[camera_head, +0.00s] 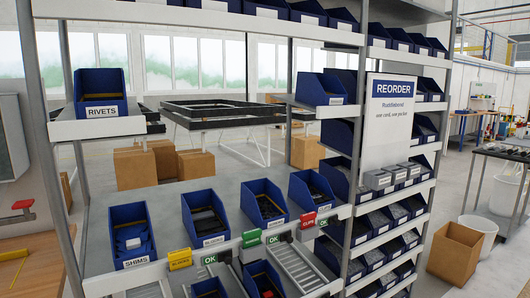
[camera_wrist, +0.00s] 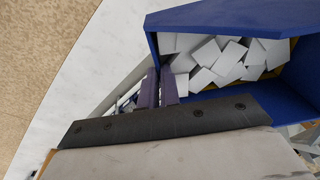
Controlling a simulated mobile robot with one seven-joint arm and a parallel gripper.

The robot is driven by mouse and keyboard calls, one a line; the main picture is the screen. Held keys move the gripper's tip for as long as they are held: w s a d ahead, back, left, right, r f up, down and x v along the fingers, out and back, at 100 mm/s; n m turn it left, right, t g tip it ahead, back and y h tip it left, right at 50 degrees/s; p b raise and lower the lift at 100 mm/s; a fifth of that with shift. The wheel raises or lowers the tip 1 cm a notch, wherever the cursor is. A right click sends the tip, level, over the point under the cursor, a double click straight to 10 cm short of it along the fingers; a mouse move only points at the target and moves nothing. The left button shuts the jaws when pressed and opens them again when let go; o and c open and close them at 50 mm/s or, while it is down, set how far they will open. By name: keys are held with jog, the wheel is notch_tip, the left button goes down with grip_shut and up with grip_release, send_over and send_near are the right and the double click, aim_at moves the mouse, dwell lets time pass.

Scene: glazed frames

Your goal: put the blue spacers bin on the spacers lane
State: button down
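A blue bin (camera_wrist: 220,14) with pale grey, flat pieces (camera_wrist: 215,62) inside fills the upper right of the wrist view. Its label is not visible, so I cannot read whether it says spacers. My gripper (camera_wrist: 160,88) has its two fingers close together on either side of the bin's left wall, seemingly pinching it. My gripper does not show in the head view. In the head view, sloped roller lanes (camera_head: 297,267) run at the rack's lower front. No spacers label is readable there.
Bins marked RIVETS (camera_head: 101,94) and SHIMS (camera_head: 131,236) stand on the rack, with several more blue bins alongside. Yellow (camera_head: 180,259), green (camera_head: 251,239) and red (camera_head: 308,220) tags line the shelf edge. A REORDER board (camera_head: 392,118) hangs at right. A cardboard box (camera_head: 455,252) stands on the floor.

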dwell(0.4)
jog(key=s+f, duration=0.4)
jog(key=f, duration=0.2)
jog(key=shift+s+f+b, duration=0.2)
jog(key=shift+s+b, duration=0.05)
jog(key=shift+b, duration=0.15)
jog(key=shift+a, duration=0.1)
dwell(0.3)
